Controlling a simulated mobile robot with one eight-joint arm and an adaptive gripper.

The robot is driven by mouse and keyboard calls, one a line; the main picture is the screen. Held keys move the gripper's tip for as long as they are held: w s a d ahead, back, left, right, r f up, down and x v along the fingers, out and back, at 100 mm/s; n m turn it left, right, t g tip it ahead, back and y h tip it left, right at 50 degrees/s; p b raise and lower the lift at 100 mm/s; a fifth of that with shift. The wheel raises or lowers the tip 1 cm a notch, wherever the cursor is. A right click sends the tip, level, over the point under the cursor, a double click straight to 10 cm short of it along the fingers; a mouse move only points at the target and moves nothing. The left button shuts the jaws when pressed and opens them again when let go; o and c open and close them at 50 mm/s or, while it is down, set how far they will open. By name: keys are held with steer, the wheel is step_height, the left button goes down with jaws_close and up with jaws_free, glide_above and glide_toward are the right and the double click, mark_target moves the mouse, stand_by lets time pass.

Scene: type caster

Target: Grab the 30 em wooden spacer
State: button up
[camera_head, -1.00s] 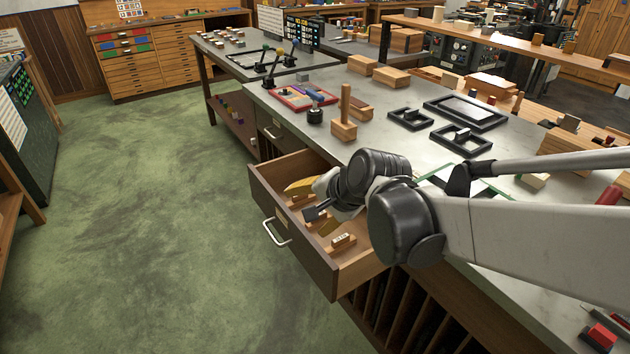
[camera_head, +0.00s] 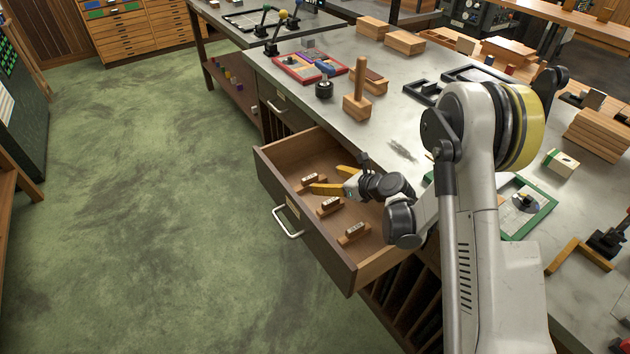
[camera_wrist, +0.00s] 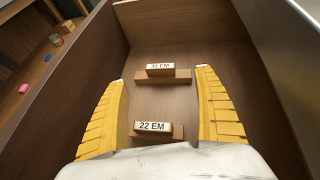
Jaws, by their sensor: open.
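In the wrist view the 30 EM spacer (camera_wrist: 160,68), a small wooden block with a white label on a wider wooden base, stands in the open drawer (camera_head: 305,238). A 22 EM spacer (camera_wrist: 152,128) stands nearer my gripper's palm. My gripper (camera_wrist: 161,76) has its two yellow fingers spread wide and empty. The 30 EM spacer shows between and slightly beyond the fingertips, with no contact visible. In the head view my gripper (camera_head: 323,178) is over the drawer, among three labelled blocks. Their labels are too small to read there.
The drawer's walls rise close around my gripper. A grey worktop (camera_head: 400,150) beside it carries an upright wooden handle block (camera_head: 358,95), a red tray (camera_head: 309,66) and black frames. Green floor (camera_head: 150,200) is open at left.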

mark_target(310, 177)
steer(key=b+x, duration=0.4)
steer(key=x, duration=0.5)
steer(key=shift+w+a+f, duration=0.15)
steer(key=shift+a+f, duration=0.05)
steer(key=shift+f, duration=0.15)
steer(key=shift+r, duration=0.15)
steer(key=shift+c, duration=0.2)
steer(key=c, duration=1.2)
